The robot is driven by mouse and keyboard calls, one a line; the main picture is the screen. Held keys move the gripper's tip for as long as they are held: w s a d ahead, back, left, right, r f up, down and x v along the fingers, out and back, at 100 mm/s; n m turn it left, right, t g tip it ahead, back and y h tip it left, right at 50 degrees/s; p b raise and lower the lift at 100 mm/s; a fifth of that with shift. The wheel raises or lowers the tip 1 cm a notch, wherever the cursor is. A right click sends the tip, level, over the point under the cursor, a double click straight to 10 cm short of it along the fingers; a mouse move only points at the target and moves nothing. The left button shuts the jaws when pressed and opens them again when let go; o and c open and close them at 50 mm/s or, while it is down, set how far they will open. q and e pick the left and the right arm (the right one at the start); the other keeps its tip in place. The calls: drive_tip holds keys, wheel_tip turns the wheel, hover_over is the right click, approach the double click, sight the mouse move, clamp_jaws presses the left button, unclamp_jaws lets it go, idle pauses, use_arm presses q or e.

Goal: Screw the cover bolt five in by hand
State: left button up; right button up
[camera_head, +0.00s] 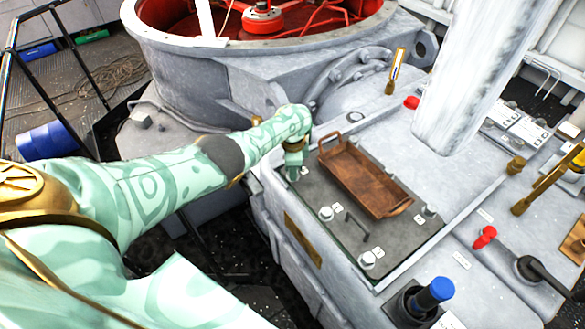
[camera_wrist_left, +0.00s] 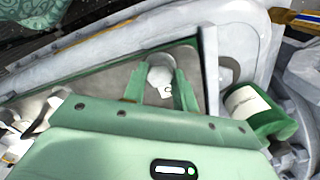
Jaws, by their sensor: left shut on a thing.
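The dark grey cover plate (camera_head: 392,238) lies on the pale metal housing. Silver hex bolts stand at its corners, among them a front-left bolt (camera_head: 326,213), a front bolt (camera_head: 368,260) and a right bolt (camera_head: 429,210). My left gripper (camera_head: 293,172) points down at the plate's left corner. In the left wrist view its two green fingers (camera_wrist_left: 160,84) stand on either side of a silver bolt head (camera_wrist_left: 159,75), shut on it. A small white label lies beside this bolt; its number is too small to read. The bolt is hidden in the head view. My right gripper is not in view.
A brown tray (camera_head: 352,180) with raised handles lies on the cover, right of my left gripper. A small black handle (camera_head: 357,226) stands on the plate. A thick white column (camera_head: 470,90) rises behind. A blue-topped knob (camera_head: 434,292) and red knob (camera_head: 485,237) stand at right.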

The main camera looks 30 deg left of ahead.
use_arm(q)
drive_tip(key=m, duration=0.4)
drive_tip(key=shift+w+d+r+m, duration=0.1)
drive_tip(key=shift+w+r+m, duration=0.1)
drive_tip(key=shift+m, duration=0.1)
drive_tip(key=m, duration=1.4)
drive_tip(key=shift+m+b, duration=0.3)
drive_tip(key=shift+b, duration=0.05)
drive_tip(key=m, duration=0.4)
drive_tip(key=shift+b, duration=0.3)
drive_tip(key=m, duration=0.4)
drive_tip(key=shift+b, duration=0.4)
drive_tip(key=m+b, duration=0.2)
drive_tip(key=m, duration=0.1)
drive_tip(key=shift+f, duration=0.15)
drive_tip(key=shift+m+b, duration=0.75)
drive_tip(key=shift+m, duration=0.15)
drive_tip(key=shift+r, duration=0.2)
